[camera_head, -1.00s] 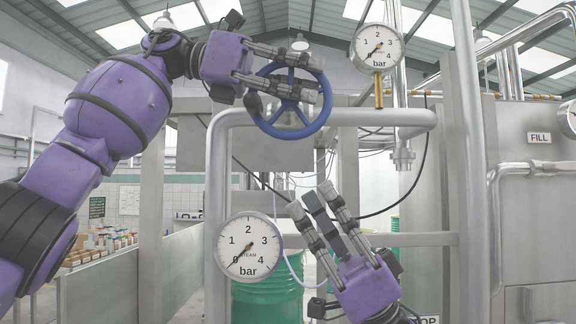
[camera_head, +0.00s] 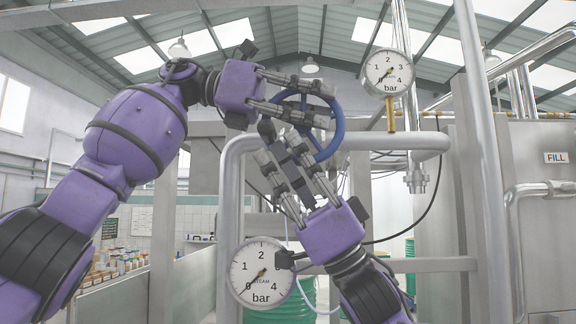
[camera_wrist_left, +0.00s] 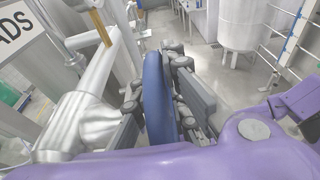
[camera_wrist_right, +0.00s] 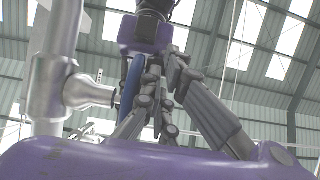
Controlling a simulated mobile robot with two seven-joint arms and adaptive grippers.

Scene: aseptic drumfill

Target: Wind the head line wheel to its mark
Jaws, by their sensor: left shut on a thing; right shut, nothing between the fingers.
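The blue wheel (camera_head: 336,141) is mounted on the steel pipe, and its lower left is hidden by my right fingers. My left gripper (camera_head: 328,105) is shut on the wheel's rim at its upper part. In the left wrist view the blue rim (camera_wrist_left: 157,95) passes between the left fingers. My right gripper (camera_head: 279,138) is shut and empty, reaching up in front of the wheel's lower left. In the right wrist view part of the rim (camera_wrist_right: 131,82) shows behind its fingers; I cannot tell whether they touch it. No mark on the wheel can be made out.
An upper gauge (camera_head: 388,72) and a lower steam gauge (camera_head: 260,272) both have needles near 0. A vertical pipe (camera_head: 475,160) and a cabinet marked FILL (camera_head: 540,220) stand at right.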

